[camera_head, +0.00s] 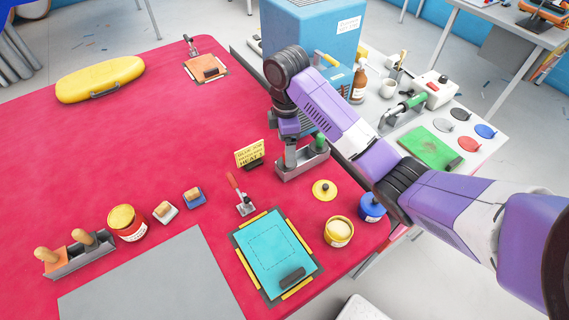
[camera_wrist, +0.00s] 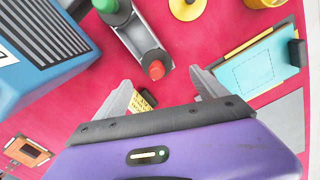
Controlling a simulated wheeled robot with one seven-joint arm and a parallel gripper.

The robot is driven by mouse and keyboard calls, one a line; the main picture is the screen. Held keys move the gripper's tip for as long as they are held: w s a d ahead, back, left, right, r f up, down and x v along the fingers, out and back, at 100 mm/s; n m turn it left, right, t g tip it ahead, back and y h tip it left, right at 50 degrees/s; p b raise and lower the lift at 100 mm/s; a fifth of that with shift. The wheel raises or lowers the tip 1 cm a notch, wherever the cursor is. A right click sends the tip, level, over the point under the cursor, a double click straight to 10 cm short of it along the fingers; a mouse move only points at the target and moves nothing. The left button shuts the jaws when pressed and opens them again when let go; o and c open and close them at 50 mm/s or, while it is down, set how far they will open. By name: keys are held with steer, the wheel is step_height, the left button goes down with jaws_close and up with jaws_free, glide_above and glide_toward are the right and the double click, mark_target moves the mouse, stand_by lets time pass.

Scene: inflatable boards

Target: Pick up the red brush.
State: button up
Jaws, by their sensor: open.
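A grey tray (camera_head: 302,167) stands on the red table, right of a yellow sign. It also shows in the wrist view (camera_wrist: 133,32) with a round red end (camera_wrist: 155,70), likely the top of the red brush, and a green end (camera_wrist: 112,5) farther along. The green handle (camera_head: 320,143) shows in the head view, but the red one is hidden behind my gripper (camera_head: 290,151). In the wrist view my gripper (camera_wrist: 160,78) is open, its fingers on either side of the red end. I cannot tell whether they touch it.
The yellow sign (camera_head: 249,153) and a red-handled clamp (camera_head: 242,196) stand close by on the left. A blue machine (camera_head: 312,35) rises behind. The table's left middle is clear.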

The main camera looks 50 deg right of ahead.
steer(key=f, duration=0.2)
steer(key=f+p, duration=0.1)
steer(key=f, duration=0.3)
steer(key=shift+w+d+f, duration=0.1)
steer(key=shift+d+f, duration=0.15)
steer(key=shift+d, duration=0.05)
steer(key=c, duration=1.4)
steer(key=shift+c, duration=0.2)
steer(key=shift+r, duration=0.1)
step_height(320, 180, up, 20)
steer(key=p, duration=0.3)
steer(key=o, duration=0.6)
steer(key=c, duration=0.4)
